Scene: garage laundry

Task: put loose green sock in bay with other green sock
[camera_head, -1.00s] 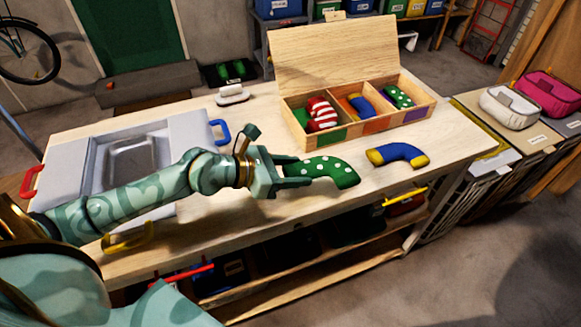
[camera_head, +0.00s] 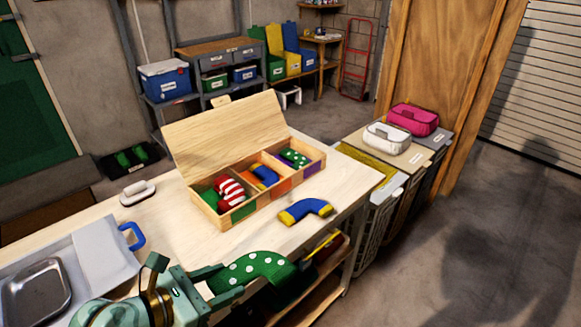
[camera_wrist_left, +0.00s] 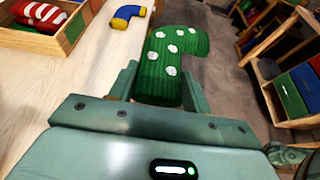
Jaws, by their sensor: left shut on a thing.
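My left gripper (camera_head: 222,286) is shut on a green sock with white dots (camera_head: 250,270), held near the front edge of the table. The sock fills the space between the fingers in the left wrist view (camera_wrist_left: 172,62). An open wooden box (camera_head: 242,213) with three bays stands on the table beyond the gripper. Its left bay holds a red-and-white striped sock (camera_head: 230,192), its middle bay a blue-and-yellow sock (camera_head: 264,175), its right bay the other green dotted sock (camera_head: 296,157). My right gripper is not in view.
A loose blue-and-yellow sock (camera_head: 305,210) lies on the table right of the box. A white brush (camera_head: 137,193) and a metal tray (camera_head: 36,289) lie to the left. The box lid (camera_head: 225,132) stands open at the back. Bins with white and pink baskets (camera_head: 387,138) stand at the right.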

